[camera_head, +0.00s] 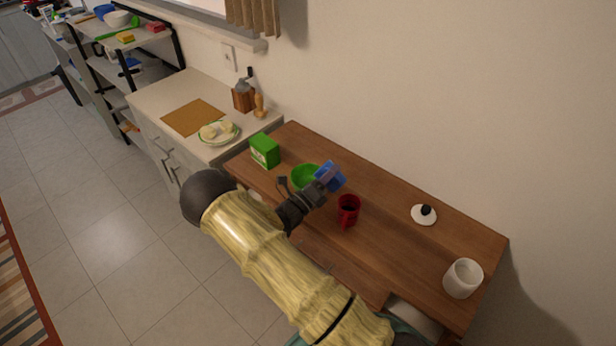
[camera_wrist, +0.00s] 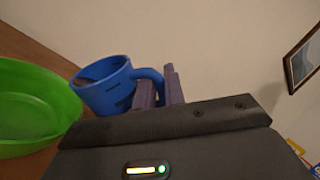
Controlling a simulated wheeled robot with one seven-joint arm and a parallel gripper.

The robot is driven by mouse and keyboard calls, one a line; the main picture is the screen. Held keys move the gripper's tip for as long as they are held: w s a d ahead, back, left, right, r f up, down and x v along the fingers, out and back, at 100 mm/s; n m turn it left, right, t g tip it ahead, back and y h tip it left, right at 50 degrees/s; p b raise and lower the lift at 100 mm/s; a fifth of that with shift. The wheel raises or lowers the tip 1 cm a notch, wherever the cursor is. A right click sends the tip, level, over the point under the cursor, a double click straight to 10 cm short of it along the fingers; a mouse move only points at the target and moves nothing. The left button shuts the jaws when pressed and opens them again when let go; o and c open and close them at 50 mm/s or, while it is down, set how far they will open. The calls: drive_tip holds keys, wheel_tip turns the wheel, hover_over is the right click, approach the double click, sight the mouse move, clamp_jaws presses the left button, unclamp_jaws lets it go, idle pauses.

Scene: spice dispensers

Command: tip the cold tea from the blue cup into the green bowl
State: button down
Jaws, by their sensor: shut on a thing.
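The blue cup (camera_head: 331,175) is held by my gripper (camera_head: 322,182) above the wooden table, at the right edge of the green bowl (camera_head: 303,176). In the wrist view the fingers (camera_wrist: 159,90) are shut on the handle of the blue cup (camera_wrist: 104,88). The cup looks tilted there, with its mouth up and dark contents partly showing inside. The green bowl (camera_wrist: 36,108) is at the left of that view, beside the cup. My gripper and arm hide part of the bowl in the head view.
A red mug (camera_head: 348,209) stands close to the right of my gripper. A green box (camera_head: 264,151) stands left of the bowl. The table (camera_head: 385,245) between is clear.

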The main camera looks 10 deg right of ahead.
drive_tip(key=shift+w+a+f+n, duration=0.1)
drive_tip(key=shift+w+a+n, duration=0.05)
drive_tip(key=shift+n, duration=0.35)
drive_tip(key=shift+w+a+r+n+t, duration=0.3)
drive_tip(key=shift+n+t, duration=0.3)
drive_tip(key=shift+n, duration=0.3)
drive_tip(key=shift+r+n, duration=0.2)
drive_tip(key=shift+n, duration=0.1)
drive_tip(key=shift+w+a, duration=0.1)
drive_tip(key=shift+w, duration=0.15)
drive_tip(key=shift+r, duration=0.1)
